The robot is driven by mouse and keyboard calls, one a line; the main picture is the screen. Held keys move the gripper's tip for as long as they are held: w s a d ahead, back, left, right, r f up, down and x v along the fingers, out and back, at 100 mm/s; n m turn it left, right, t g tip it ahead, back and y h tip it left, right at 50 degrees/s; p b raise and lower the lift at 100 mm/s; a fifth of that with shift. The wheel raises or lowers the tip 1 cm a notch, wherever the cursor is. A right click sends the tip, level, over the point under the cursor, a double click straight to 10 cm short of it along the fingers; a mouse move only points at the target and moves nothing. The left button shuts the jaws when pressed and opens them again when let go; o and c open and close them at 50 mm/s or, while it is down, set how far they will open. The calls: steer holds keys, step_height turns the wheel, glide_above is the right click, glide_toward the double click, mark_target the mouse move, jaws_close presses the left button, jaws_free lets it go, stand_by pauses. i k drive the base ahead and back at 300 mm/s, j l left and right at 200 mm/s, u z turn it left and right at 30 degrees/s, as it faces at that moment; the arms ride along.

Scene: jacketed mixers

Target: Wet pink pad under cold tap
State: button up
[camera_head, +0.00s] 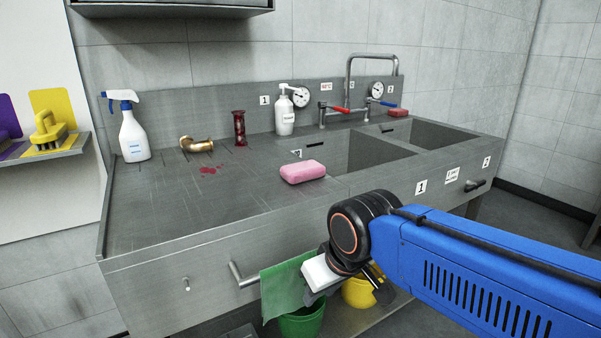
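The pink pad (302,172) lies on the steel worktop just left of the near sink basin, by the front edge. The tap with the blue lever (388,103), the cold one by its colour, stands at the back right of the sink. A tap with a red lever (339,108) stands to its left. My gripper (347,294) is in front of the sink unit, below the worktop edge and clear of the pad. Its dark fingertips look spread apart, with nothing seen between them.
Two sink basins (352,152) sit side by side. A red pad (397,113) lies behind the far one. A green cloth (284,286) hangs in front.

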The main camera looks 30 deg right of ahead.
mark_target(382, 103)
steer(key=l+z, duration=0.1)
steer(key=l, duration=0.4)
steer(key=i+l+z, duration=0.1)
steer(key=l, duration=0.4)
steer(key=i+l+z, duration=0.1)
steer(key=l, duration=0.35)
steer(key=i+l+z, duration=0.1)
steer(key=l, duration=0.4)
steer(key=i+l+z, duration=0.1)
steer(key=l, duration=0.35)
steer(key=i+l, duration=0.05)
